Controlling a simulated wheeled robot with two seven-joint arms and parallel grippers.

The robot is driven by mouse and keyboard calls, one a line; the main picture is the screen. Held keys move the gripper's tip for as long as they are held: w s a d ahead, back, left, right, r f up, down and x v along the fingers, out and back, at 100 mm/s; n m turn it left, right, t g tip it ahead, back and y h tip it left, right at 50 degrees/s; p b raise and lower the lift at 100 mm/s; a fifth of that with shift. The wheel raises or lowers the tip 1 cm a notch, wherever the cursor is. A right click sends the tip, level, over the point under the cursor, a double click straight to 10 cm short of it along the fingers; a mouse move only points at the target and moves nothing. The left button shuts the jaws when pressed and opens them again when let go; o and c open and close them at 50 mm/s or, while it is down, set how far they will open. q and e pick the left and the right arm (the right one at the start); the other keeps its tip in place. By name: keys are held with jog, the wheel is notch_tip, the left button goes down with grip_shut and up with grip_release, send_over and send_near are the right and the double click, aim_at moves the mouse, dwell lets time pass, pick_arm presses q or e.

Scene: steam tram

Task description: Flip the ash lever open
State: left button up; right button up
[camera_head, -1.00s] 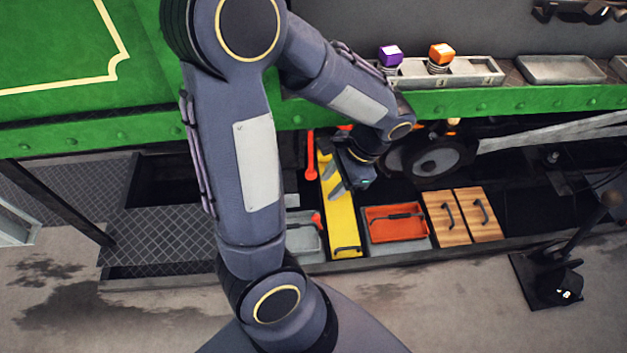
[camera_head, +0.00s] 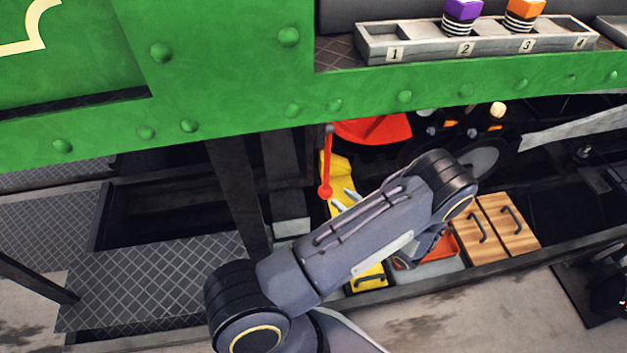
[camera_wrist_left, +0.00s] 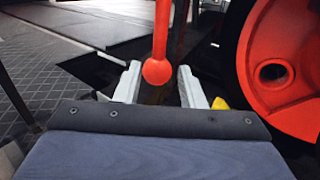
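The ash lever (camera_head: 327,165) is a thin red rod ending in a red ball. It hangs straight down below the green frame beam. My left gripper (camera_head: 341,201) has its pale fingers just right of and below the ball in the head view. In the left wrist view the lever (camera_wrist_left: 161,28) hangs between the two spread fingers of the gripper (camera_wrist_left: 159,74), with the ball at fingertip height. The gripper is open and holds nothing. Whether a finger touches the ball, I cannot tell. My right gripper is not in view.
A red wheel (camera_wrist_left: 285,65) stands close to the right in the wrist view. The green beam (camera_head: 230,115) runs above. Numbered slots (camera_head: 428,50) hold purple and orange blocks.

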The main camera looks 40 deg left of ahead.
aim_at(328, 187)
pick_arm(q)
jog(key=a, duration=0.2)
jog(key=a+b, duration=0.1)
jog(key=a, duration=0.4)
jog(key=shift+w+a+b, duration=0.2)
jog(key=shift+w+b, duration=0.05)
jog(key=shift+b, duration=0.1)
grip_shut()
